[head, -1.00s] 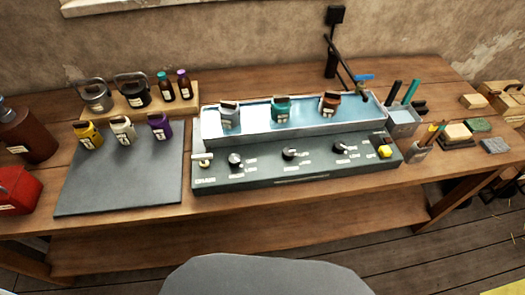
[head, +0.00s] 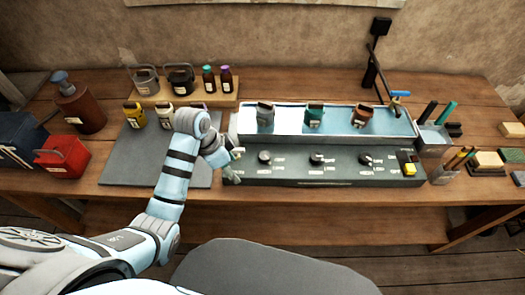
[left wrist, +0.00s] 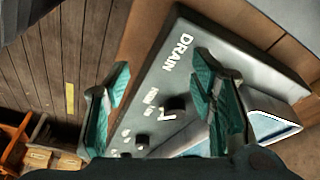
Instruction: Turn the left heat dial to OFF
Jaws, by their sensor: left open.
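The left heat dial (head: 264,157) is a round black knob on the dark front panel (head: 330,180) of the water bath. Two similar black dials, the middle one (head: 316,158) and the right one (head: 365,159), sit to its right. My left gripper (head: 232,166) is at the panel's left end, by the DRAIN label, just left of the left dial. In the left wrist view its two teal fingers (left wrist: 162,98) are spread with nothing between them gripped. A black dial (left wrist: 172,108) shows beyond them, apart from the fingers. I cannot read its setting. My right gripper is not in view.
Jars stand in the water trough (head: 338,127) behind the panel. A yellow knob (head: 410,169) is at the panel's right end. A grey mat (head: 125,170) with jars lies left, under my arm. A red can (head: 63,157) is farther left.

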